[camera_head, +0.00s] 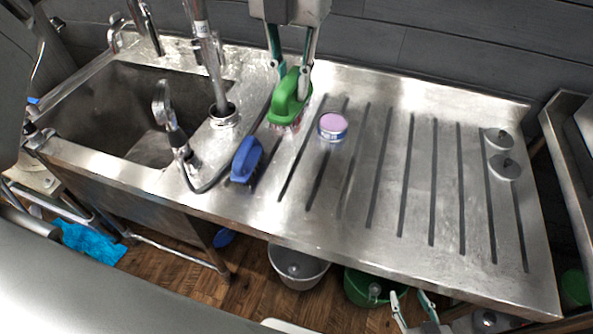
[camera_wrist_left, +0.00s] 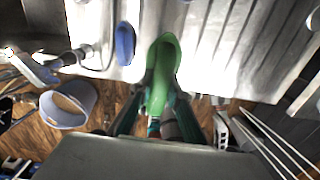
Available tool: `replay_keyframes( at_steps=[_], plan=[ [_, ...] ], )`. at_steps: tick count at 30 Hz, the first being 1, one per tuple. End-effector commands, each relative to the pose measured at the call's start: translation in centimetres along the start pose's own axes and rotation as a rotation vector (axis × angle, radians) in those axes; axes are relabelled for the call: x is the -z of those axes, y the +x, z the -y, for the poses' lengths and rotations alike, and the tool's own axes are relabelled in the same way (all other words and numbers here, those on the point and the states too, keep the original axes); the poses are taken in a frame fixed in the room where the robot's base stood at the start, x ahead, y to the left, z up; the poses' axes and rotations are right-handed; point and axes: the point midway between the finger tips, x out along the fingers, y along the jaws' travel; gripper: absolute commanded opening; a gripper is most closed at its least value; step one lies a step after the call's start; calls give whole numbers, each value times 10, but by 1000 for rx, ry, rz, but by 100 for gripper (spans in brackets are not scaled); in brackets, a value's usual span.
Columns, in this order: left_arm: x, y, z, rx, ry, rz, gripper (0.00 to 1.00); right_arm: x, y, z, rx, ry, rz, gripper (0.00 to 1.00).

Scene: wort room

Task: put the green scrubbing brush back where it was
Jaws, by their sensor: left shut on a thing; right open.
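The green scrubbing brush (camera_head: 287,100) is upright over the left part of the ribbed steel drainboard (camera_head: 420,190), bristles down. I cannot tell whether its bristles touch the steel. My left gripper (camera_head: 290,72) reaches in from the top and is shut on the brush. The brush also shows in the left wrist view (camera_wrist_left: 163,62), between the fingers of that gripper (camera_wrist_left: 158,112). My right gripper (camera_head: 414,300) is open and empty at the bottom edge of the head view, below the drainboard's front edge.
A blue brush (camera_head: 246,160) lies left of the green one. A purple-topped tin (camera_head: 333,124) stands close on its right. The sink (camera_head: 130,110) with taps and a hose sprayer (camera_head: 170,122) is at left. Two grey discs (camera_head: 504,167) lie at right; the drainboard between is clear.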

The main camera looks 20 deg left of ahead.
Motion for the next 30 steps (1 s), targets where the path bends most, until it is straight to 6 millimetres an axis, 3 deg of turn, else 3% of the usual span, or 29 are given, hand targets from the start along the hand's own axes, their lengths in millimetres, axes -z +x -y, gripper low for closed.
replay_keyframes(
  at_steps=[5, 21, 30],
  plan=[
    [1, 15, 1, -1, -42, -5, 0, -3, 0, 0, 1, 0, 3, 40],
    [1, 138, 1, 0, -39, -4, 0, -6, 1, 1, 1, 1, 6, 40],
    [0, 162, 1, 0, -39, -2, 0, -4, 1, 1, 1, 1, 4, 40]
  ],
)
